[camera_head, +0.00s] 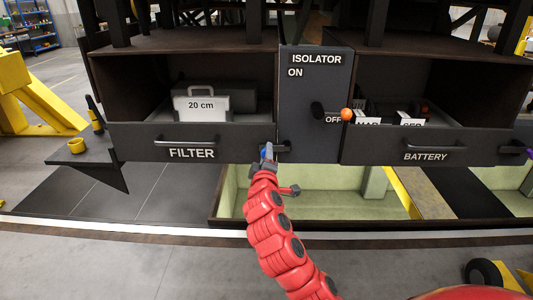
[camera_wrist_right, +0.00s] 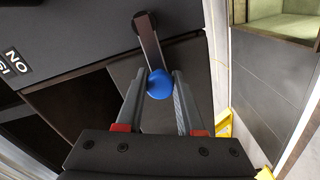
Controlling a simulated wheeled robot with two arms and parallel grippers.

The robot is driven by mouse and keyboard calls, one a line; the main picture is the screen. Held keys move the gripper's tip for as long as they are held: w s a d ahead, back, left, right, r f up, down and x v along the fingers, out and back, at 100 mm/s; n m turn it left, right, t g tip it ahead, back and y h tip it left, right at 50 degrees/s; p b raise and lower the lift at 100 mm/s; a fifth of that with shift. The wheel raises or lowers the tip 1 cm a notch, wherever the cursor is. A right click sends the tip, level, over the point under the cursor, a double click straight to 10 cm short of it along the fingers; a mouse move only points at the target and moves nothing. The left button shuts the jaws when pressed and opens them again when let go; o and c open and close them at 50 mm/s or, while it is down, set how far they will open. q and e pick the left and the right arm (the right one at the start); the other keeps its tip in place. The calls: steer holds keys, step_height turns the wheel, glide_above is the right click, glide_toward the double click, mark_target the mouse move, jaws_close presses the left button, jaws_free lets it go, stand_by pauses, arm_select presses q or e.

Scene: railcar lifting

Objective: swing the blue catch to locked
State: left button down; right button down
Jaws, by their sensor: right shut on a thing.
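The blue catch is a short dark bar (camera_wrist_right: 149,45) with a blue ball knob (camera_wrist_right: 159,84) on its end. In the right wrist view the knob sits between the fingers of my right gripper (camera_wrist_right: 160,98), which is shut on it. In the head view the blue of the catch (camera_head: 264,154) shows at the right end of the FILTER drawer (camera_head: 190,141), with my right gripper (camera_head: 268,155) at it. Fingers partly cover the catch there. No locked marking for it is readable. My left gripper is not in view.
The ISOLATOR panel (camera_head: 313,75) has a lever with an orange knob (camera_head: 347,114) beside OFF. The BATTERY drawer (camera_head: 428,146) is to the right, with a purple catch (camera_head: 530,151) at its far end. A green-lined pit (camera_head: 330,190) lies below.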

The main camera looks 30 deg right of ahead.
steer(key=shift+f, duration=0.1)
steer(key=c, duration=0.5)
jaws_free()
steer(key=p+v, duration=0.9)
steer(key=v, duration=0.8)
steer(key=shift+s, duration=0.25)
